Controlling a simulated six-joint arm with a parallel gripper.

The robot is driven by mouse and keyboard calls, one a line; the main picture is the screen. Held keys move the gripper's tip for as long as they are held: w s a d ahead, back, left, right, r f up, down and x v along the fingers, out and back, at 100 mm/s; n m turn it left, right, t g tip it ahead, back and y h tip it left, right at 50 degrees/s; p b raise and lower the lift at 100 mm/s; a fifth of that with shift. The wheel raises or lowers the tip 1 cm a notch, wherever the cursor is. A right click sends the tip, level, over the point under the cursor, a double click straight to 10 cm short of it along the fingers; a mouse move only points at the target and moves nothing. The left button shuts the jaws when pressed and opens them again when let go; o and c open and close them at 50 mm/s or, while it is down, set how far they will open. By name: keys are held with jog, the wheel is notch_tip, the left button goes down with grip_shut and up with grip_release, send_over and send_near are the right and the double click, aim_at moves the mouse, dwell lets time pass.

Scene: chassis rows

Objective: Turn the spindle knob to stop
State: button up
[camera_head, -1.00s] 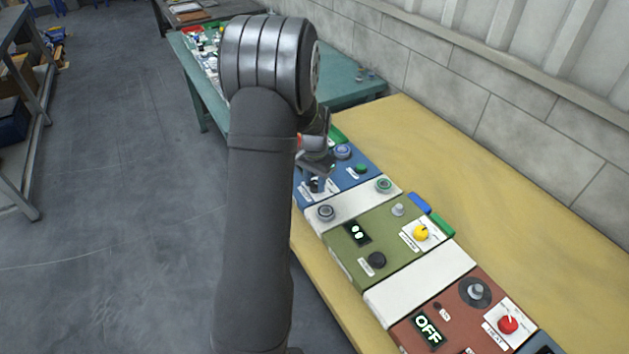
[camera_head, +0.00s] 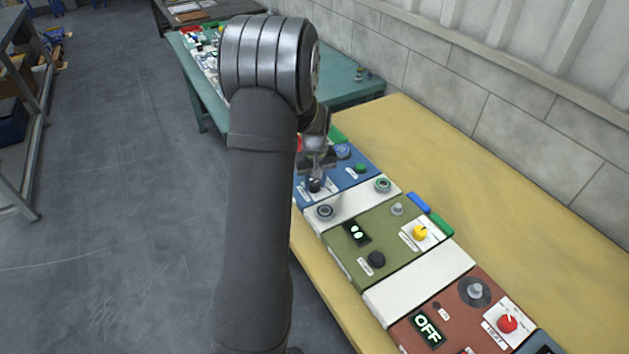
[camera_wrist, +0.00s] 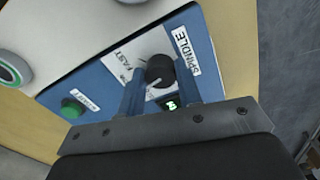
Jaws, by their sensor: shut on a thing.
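The spindle knob (camera_wrist: 158,69) is black and round, on a white plate of the blue chassis (camera_wrist: 110,76), near a SPINDLE label (camera_wrist: 185,49) and a FAST label (camera_wrist: 123,60). A white mark on the knob points to the lower left in the wrist view. My gripper (camera_wrist: 159,74) has one finger on each side of the knob and is shut on it. In the head view the knob (camera_head: 314,185) sits just under my gripper (camera_head: 317,172), partly hidden. The stop marking cannot be read.
A lit green display (camera_wrist: 171,103) lies beside the knob, partly hidden, and a green button (camera_wrist: 72,108) is on the same chassis. The olive chassis (camera_head: 388,250) and red chassis (camera_head: 465,318) stand nearer on the yellow bench (camera_head: 500,190). The bench's right side is clear.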

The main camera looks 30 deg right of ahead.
aim_at(316, 183)
jog(key=n, duration=0.3)
jog(key=shift+n, duration=0.3)
jog(key=shift+d+n, duration=0.15)
jog(key=shift+n, duration=1.75)
jog(key=o, duration=1)
jog(key=shift+r, duration=0.1)
notch_tip(316, 183, up, 17)
jog(key=shift+r, duration=0.15)
